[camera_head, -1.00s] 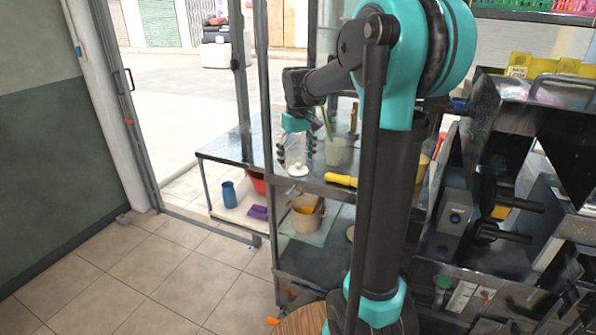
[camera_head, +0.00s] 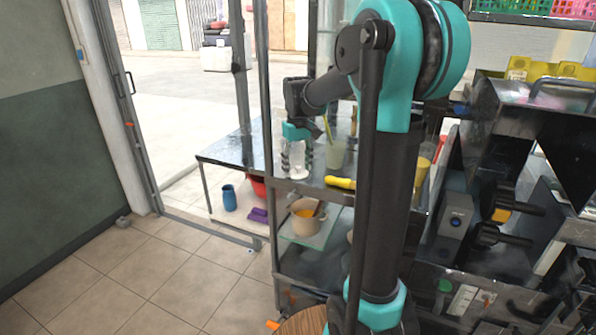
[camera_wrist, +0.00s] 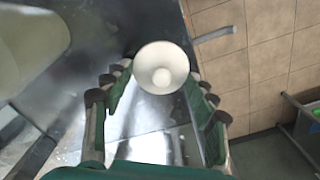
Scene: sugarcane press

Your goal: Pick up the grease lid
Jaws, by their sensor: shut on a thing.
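The grease lid is a round white disc with a small central knob; in the wrist view the lid (camera_wrist: 161,55) sits between my fingertips. My gripper (camera_wrist: 159,74) is shut on it, with one finger at its left edge and one at its right. In the head view the lid (camera_head: 298,174) shows at the lower end of my gripper (camera_head: 297,165), at the left end of the metal counter. I cannot tell whether the lid still touches the surface below.
A pale green cup (camera_head: 335,155) with a stick in it stands close to the right of my gripper. A yellow-handled tool (camera_head: 340,182) lies on the counter (camera_head: 300,187). A beige pot (camera_head: 305,222) is on the shelf below. Floor lies open to the left.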

